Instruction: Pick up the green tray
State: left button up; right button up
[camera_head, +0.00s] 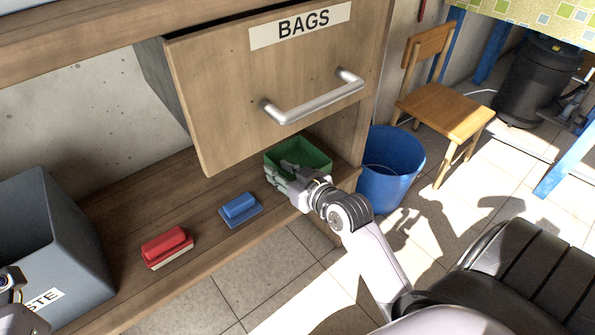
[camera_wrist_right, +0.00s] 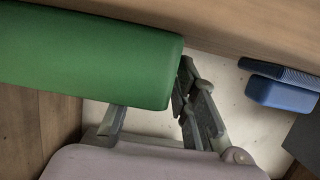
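The green tray (camera_head: 312,151) sits at the right end of the wooden shelf, under the drawer. In the right wrist view its green side (camera_wrist_right: 95,55) fills the upper left. My right gripper (camera_head: 284,176) is at the tray's near left corner. In the wrist view its fingers (camera_wrist_right: 155,112) stand apart. One finger is beside the tray's end, and the other is partly hidden behind the green side. Firm contact cannot be made out. Only a dark part of what seems my left arm shows at the lower left edge; its fingers are out of view.
A blue brush-like block (camera_head: 240,208) and a red one (camera_head: 167,246) lie on the shelf (camera_head: 205,180). A grey bin (camera_head: 75,235) stands at left. The BAGS drawer (camera_head: 270,85) juts out above. A blue bucket (camera_head: 390,165) stands to the right, near a wooden chair (camera_head: 445,110).

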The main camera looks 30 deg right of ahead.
jog(key=shift+w+f, duration=0.15)
jog(key=shift+w, duration=0.45)
jog(key=shift+c, duration=0.4)
grip_shut()
